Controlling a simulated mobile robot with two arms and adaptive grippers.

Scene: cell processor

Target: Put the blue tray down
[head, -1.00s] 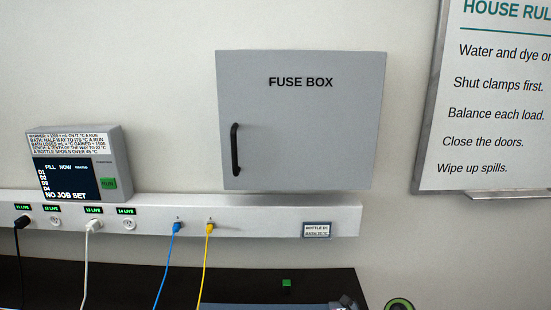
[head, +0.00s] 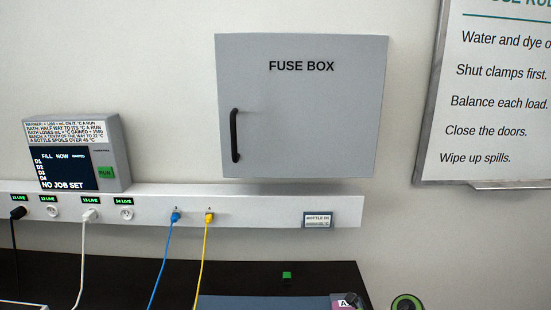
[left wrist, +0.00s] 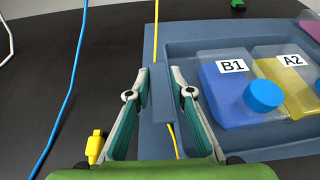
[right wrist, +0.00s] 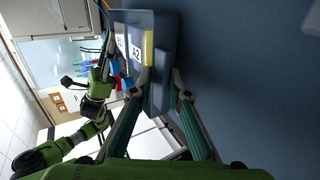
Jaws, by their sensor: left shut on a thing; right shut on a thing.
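The blue tray (left wrist: 210,48) holds a blue bottle marked B1 (left wrist: 228,90) and a yellow bottle marked A2 (left wrist: 285,80). A pink one shows only in part at the right edge. My left gripper (left wrist: 160,88) is shut on the tray's left side wall. In the right wrist view my right gripper (right wrist: 160,85) is shut on another wall of the tray (right wrist: 166,35). A blue-grey mat (right wrist: 240,60) shows under and around the tray. I cannot tell if the tray touches it.
The black bench (head: 120,275) has a yellow cable (head: 203,260), a blue cable (head: 160,265) and a white cable (head: 82,260) hanging onto it from the wall strip (head: 260,208). A small green block (head: 286,274) sits near the back. Open bench lies left of the tray (left wrist: 50,110).

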